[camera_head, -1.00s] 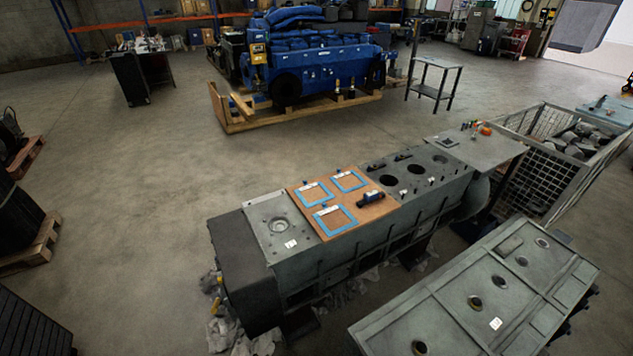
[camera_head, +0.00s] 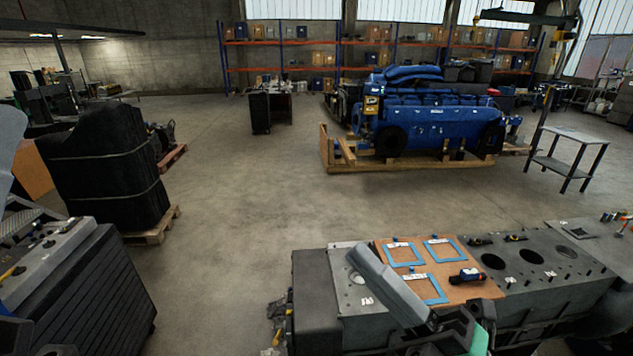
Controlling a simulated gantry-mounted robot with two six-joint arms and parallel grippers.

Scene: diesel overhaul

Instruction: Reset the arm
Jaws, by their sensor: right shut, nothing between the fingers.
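My right arm shows at the bottom, a grey link slanting in front of the engine block (camera_head: 345,318). My right gripper (camera_head: 462,335) is dark, with a green part beside it at the bottom edge. It is shut and empty, and its fingertips are hard to make out. It appears in front of the block's near side, touching nothing that I can see. My left gripper cannot be made out.
An orange-brown board (camera_head: 468,292) with blue frames (camera_head: 446,250) and a dark tool (camera_head: 467,276) lies on the block. A blue engine (camera_head: 425,125) rests on a wooden pallet (camera_head: 405,165) behind. A black wrapped stack (camera_head: 105,170) stands left. The floor between is clear.

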